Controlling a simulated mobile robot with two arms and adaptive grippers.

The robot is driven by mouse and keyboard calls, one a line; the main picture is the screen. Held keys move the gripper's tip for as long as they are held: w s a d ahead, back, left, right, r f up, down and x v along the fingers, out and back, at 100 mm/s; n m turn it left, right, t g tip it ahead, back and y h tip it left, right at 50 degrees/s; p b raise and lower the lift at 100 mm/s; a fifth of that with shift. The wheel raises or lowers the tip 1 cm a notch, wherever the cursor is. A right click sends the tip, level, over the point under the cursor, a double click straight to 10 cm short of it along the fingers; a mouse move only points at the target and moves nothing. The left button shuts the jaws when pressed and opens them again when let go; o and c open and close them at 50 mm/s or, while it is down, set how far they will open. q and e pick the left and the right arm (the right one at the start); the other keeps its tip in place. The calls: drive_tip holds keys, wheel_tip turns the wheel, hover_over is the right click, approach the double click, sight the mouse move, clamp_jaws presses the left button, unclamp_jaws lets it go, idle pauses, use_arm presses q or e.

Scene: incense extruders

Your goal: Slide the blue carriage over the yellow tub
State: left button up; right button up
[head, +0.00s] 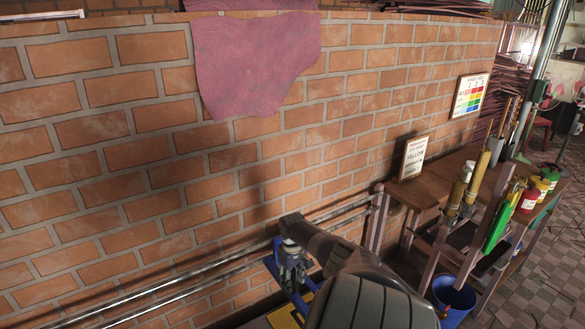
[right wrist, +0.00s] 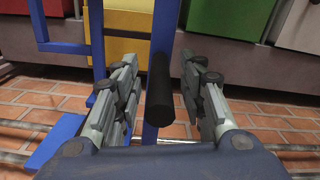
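The blue carriage shows in the head view (head: 274,268) at the end of my right arm, by the metal rails. In the right wrist view its blue frame (right wrist: 98,40) has a black handle (right wrist: 160,88). My right gripper (right wrist: 160,105) is open, with a finger on each side of the handle and gaps visible between. It also shows in the head view (head: 290,268), pointing down. The yellow tub (right wrist: 125,60) is seen behind the blue frame bars. A yellow surface (head: 286,316) shows low in the head view, partly hidden by my arm. My left gripper is not in view.
Two metal rails (head: 190,280) run along the brick wall (head: 130,180). A wooden bench (head: 440,185) with pots and tools stands at the right, above a blue bucket (head: 453,298).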

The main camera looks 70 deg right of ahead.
wheel_tip(320, 180, up, 10)
drive_tip(key=shift+r, duration=0.25)
idle(0.7)
